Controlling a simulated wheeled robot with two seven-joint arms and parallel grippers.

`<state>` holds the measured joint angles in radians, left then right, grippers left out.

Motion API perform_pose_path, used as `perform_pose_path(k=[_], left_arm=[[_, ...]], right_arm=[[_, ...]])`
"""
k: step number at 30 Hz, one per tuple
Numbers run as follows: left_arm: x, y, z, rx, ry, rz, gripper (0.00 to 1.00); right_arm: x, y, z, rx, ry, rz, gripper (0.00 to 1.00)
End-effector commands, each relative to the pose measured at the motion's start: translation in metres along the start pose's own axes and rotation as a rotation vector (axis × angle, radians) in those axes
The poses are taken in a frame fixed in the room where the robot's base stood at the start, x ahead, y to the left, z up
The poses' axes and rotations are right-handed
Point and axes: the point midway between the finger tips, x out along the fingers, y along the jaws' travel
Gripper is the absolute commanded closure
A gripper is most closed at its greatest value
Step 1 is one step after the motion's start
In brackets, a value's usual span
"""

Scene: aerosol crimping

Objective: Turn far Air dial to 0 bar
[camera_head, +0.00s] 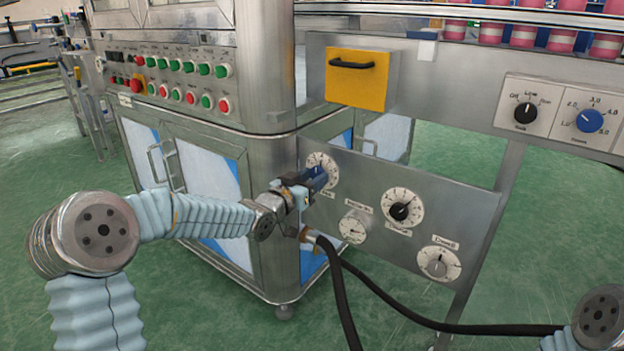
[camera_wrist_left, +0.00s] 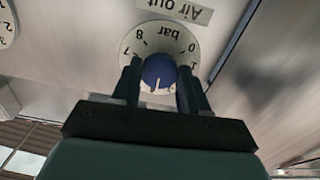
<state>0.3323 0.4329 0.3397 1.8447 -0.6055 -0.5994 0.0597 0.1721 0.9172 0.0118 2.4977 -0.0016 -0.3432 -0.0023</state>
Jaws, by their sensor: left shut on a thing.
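The far Air dial (camera_head: 321,164) is a round white scale plate on the grey panel, in the middle of the head view. In the left wrist view it appears upside down, with an "Air out" label, "bar" and the figures 7, 8, 0 and 1 readable. Its blue knob (camera_wrist_left: 158,70) sits between the two dark fingers of my left gripper (camera_wrist_left: 159,86), which is shut on it. A pale mark shows on the knob's lower part; the reading is unclear. In the head view my left gripper (camera_head: 313,180) covers part of the dial. My right gripper is out of view.
The panel also carries a black-knob dial (camera_head: 402,211), a small gauge (camera_head: 353,228) and a grey-knob dial (camera_head: 439,263). A black hose (camera_head: 345,300) hangs below my left gripper. A yellow box (camera_head: 357,80) sits above. A button panel (camera_head: 170,82) is at left.

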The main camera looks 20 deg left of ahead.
Motion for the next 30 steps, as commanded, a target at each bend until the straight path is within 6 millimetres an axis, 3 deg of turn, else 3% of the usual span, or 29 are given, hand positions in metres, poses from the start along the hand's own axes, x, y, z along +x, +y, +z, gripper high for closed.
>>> perform_pose_path(k=[11, 30], left_arm=[[0.0001, 0.0003, 0.0006, -0.215, -0.002, 0.001, 0.87], [0.0, 0.0005, -0.0006, -0.823, -0.001, -0.001, 0.87]], right_arm=[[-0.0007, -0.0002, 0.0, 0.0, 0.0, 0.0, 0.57], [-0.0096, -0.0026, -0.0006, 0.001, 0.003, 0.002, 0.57]])
